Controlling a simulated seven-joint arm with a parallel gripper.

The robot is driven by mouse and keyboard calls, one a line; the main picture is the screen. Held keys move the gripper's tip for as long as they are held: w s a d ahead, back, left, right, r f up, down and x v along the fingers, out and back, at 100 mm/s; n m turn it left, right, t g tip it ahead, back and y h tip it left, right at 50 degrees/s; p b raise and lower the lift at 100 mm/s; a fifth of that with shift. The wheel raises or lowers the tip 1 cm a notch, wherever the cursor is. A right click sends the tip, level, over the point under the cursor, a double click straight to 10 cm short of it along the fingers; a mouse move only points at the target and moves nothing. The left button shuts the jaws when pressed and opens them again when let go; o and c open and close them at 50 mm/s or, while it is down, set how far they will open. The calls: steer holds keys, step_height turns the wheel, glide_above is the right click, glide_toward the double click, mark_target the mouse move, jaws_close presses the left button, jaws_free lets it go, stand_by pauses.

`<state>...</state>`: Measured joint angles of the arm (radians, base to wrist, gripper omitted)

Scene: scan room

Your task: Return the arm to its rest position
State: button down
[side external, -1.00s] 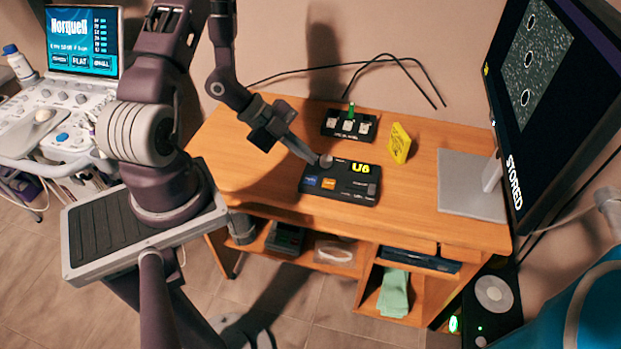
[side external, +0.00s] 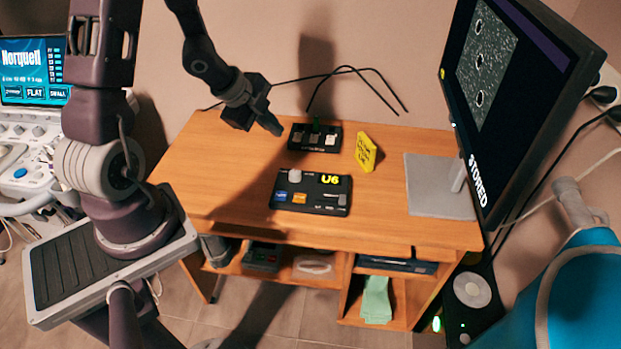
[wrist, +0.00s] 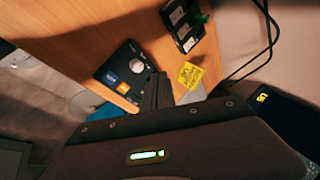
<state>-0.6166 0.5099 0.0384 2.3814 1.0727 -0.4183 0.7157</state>
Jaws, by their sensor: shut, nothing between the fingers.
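My gripper (side external: 274,127) is shut and empty. It hangs in the air above the desk, up and left of the black control box in the side view, clear of it. The control box (side external: 312,201) lies flat on the desk and has a pale knob, a blue and an orange button and a yellow "U6" readout. In the wrist view, my dark fingers (wrist: 158,92) are together, and the control box (wrist: 112,72) is left of them. My arm is raised and bent over the left part of the desk.
A black box with three switches (side external: 315,138) and a yellow note (side external: 366,152) stand at the back of the wooden desk (side external: 225,180). A large monitor (side external: 500,90) reading "STORED" stands at right. Black cables (side external: 345,70) run along the wall. A console (side external: 30,130) is at left.

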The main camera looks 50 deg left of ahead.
steer(key=s+d+r+n+y, duration=0.2)
steer(key=s+d+r+n, duration=0.15)
steer(key=r, duration=0.45)
steer(key=s+d+r+n+y, duration=0.2)
steer(key=r+n, duration=0.3)
steer(key=r, duration=0.3)
steer(key=s+d+r+n+h, duration=0.2)
steer(key=s+d, duration=0.3)
steer(key=s, duration=0.1)
steer(key=s+d+r+n+g+h, duration=0.1)
steer(key=s+d+n, duration=0.2)
steer(key=s+d, duration=0.3)
steer(key=shift+s+r+h, duration=0.35)
steer(key=shift+h, duration=0.05)
